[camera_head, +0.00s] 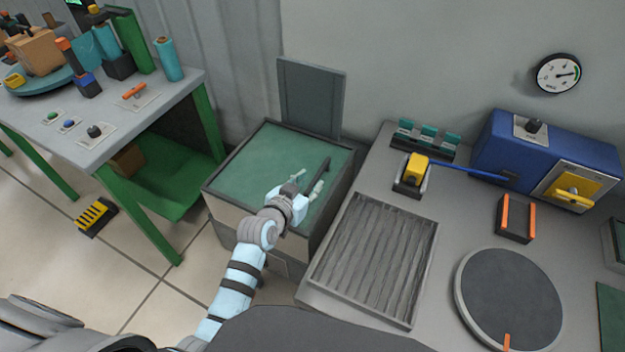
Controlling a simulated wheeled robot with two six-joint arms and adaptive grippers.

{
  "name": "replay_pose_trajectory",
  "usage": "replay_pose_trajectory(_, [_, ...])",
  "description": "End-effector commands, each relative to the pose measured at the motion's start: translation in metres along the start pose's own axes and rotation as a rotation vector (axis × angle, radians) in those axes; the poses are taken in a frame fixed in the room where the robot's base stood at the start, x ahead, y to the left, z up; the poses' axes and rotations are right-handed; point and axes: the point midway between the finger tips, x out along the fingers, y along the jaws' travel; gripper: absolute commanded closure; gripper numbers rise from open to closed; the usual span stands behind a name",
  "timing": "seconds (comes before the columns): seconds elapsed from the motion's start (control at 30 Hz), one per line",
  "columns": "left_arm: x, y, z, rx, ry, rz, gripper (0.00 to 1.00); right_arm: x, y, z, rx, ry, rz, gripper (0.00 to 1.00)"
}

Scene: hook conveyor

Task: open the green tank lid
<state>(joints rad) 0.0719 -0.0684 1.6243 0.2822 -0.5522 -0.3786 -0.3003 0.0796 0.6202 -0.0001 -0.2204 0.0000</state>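The green tank lid (262,160) lies flat on top of a boxy tank (226,222) with a dark rim, left of the middle of the head view. A dark bar handle (321,170) rises near the lid's right side. My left gripper (309,182) is over the right part of the lid, at the handle. Its two pale fingers appear on either side of the bar. I cannot tell whether they are closed on it. The wrist hides the lid's front right part. My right gripper is not in view.
An upright grey panel (311,97) stands behind the tank. A green-legged workbench (166,97) is at the left. A counter (461,206) at the right carries a ribbed tray (372,257), a yellow-handled switch (416,170), a blue box (546,146) and a round turntable (508,300).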

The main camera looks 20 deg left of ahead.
Motion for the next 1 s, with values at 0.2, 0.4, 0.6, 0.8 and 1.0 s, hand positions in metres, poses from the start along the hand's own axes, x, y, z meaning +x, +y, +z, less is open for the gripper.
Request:
replay_pose_trajectory(0.2, [0.030,0.000,0.001,0.000,0.000,0.000,0.68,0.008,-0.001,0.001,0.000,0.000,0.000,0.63])
replay_pose_trajectory(0.4, [0.034,0.000,0.000,0.000,0.000,0.000,0.68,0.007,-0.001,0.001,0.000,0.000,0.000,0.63])
replay_pose_trajectory(0.6, [0.033,0.000,0.000,0.000,0.000,0.000,0.84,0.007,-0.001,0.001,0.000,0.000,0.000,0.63])
replay_pose_trajectory(0.8, [0.033,0.000,0.000,0.000,0.000,-0.001,1.00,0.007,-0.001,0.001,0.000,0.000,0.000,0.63])
replay_pose_trajectory(1.0, [0.033,-0.002,0.000,-0.001,-0.001,-0.001,1.00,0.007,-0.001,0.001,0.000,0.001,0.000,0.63])
